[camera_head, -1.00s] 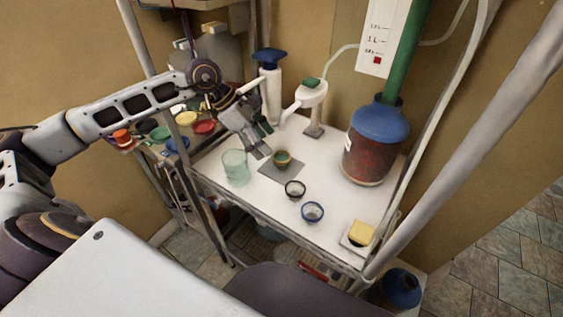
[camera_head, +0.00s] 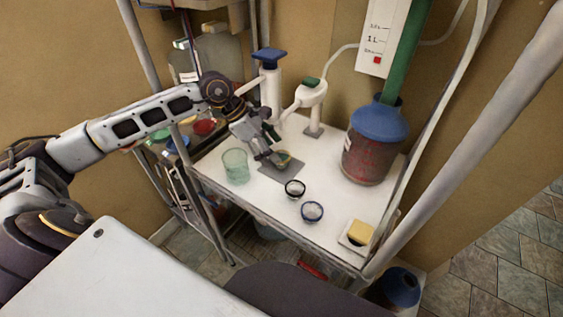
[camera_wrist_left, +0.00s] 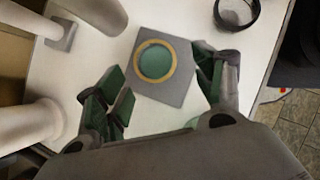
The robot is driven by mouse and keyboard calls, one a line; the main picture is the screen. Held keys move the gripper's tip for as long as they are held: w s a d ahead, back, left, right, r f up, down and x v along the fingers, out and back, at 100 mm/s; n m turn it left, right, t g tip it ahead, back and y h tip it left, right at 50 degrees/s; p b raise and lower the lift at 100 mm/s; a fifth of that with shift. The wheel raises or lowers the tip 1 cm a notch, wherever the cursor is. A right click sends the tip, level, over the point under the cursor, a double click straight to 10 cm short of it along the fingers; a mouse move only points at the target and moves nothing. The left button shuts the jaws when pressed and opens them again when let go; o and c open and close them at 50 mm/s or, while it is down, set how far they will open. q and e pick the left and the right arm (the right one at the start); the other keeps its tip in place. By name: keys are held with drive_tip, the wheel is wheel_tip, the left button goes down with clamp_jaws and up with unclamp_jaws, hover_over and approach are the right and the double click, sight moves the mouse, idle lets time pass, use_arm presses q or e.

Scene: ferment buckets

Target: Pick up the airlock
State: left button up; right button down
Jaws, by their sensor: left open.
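A small round cup-like piece (camera_head: 284,158) with a tan rim and teal inside sits on a grey square pad (camera_head: 290,172). It may be the airlock; I cannot tell for sure. It also shows in the left wrist view (camera_wrist_left: 154,62), just ahead of and between the fingers, on the pad (camera_wrist_left: 172,93). My left gripper (camera_head: 271,153) is open above the pad, partly hiding the piece in the head view. Its two green-padded fingers stand apart in the left wrist view (camera_wrist_left: 165,85), with nothing held. My right gripper is not in view.
A clear green-tinted cup (camera_head: 235,166) stands left of the pad. A black-rimmed cup (camera_head: 295,188) and a blue-rimmed cup (camera_head: 312,211) stand in front. A pump bottle (camera_head: 271,90), a white stand (camera_head: 311,95) and a large blue-lidded jar (camera_head: 374,150) rise behind. A yellow sponge (camera_head: 359,232) lies at the right.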

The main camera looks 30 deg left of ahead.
sight(285, 155)
use_arm(q)
drive_tip(key=shift+x, duration=0.85)
drive_tip(key=shift+w+d+f+p, duration=0.15)
drive_tip(key=shift+w+f+p, duration=0.1)
drive_tip(key=shift+f, duration=0.25)
drive_tip(key=shift+w+d+f+p, duration=0.1)
drive_tip(key=shift+w+d+f, duration=0.1)
drive_tip(key=shift+f, duration=0.3)
drive_tip(key=shift+w+d+f, duration=0.15)
drive_tip(key=shift+d+f, duration=0.1)
drive_tip(key=shift+f, duration=0.2)
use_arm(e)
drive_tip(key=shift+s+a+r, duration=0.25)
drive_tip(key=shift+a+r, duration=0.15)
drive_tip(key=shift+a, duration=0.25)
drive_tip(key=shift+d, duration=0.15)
use_arm(q)
drive_tip(key=c, duration=1.1)
